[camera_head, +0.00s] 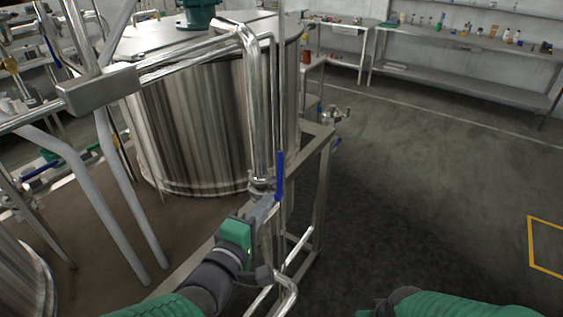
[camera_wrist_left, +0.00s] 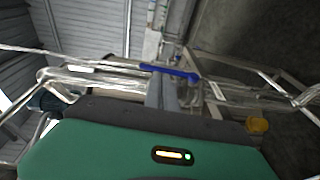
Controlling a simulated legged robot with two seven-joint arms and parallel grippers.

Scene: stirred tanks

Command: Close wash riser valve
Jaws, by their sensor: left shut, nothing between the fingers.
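The riser valve has a blue lever handle (camera_head: 280,175) on a vertical steel pipe (camera_head: 259,110) in front of a large steel tank. The handle stands upright, roughly in line with the pipe. My left gripper (camera_head: 269,205) is shut and empty at the lower end of the handle. In the left wrist view the blue handle (camera_wrist_left: 170,72) lies across the tips of my gray fingers (camera_wrist_left: 165,95). I cannot tell whether they touch it. The valve body is partly hidden behind my gripper. Only part of my right arm shows, at the bottom right of the head view.
The steel tank (camera_head: 200,125) stands behind the pipes on a framed platform (camera_head: 318,165). Another vessel (camera_head: 22,280) is at the lower left. Benches with bottles (camera_head: 470,55) line the back wall. The floor (camera_head: 430,170) to the right is clear.

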